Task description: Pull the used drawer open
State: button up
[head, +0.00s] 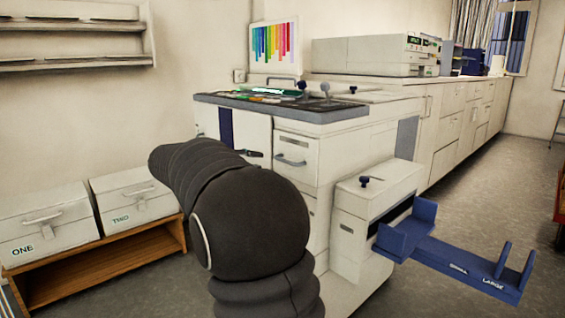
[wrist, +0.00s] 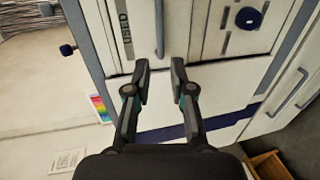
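The used drawer (wrist: 136,42) shows at the top of the wrist view, turned sideways, with a dark "USED" label (wrist: 125,22) and a grey bar handle (wrist: 159,30). Its front looks shut. My gripper (wrist: 160,82) is open and empty. Its two fingertips stand apart, just below the handle's lower end in the picture, and the handle lines up with the gap between them. I cannot tell how far the fingers are from the handle in depth. In the head view my dark arm covers part of the cabinet (head: 370,135), and the label cannot be read there.
A panel with a dark blue knob (wrist: 248,18) is right of the handle. In the head view a blue sliding rack (head: 455,258) sticks out at the right. Boxes ONE (head: 45,225) and TWO (head: 135,200) stand on a low wooden shelf at left.

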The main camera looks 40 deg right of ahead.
jog(key=x, duration=1.1)
jog(key=shift+d, duration=0.1)
grip_shut()
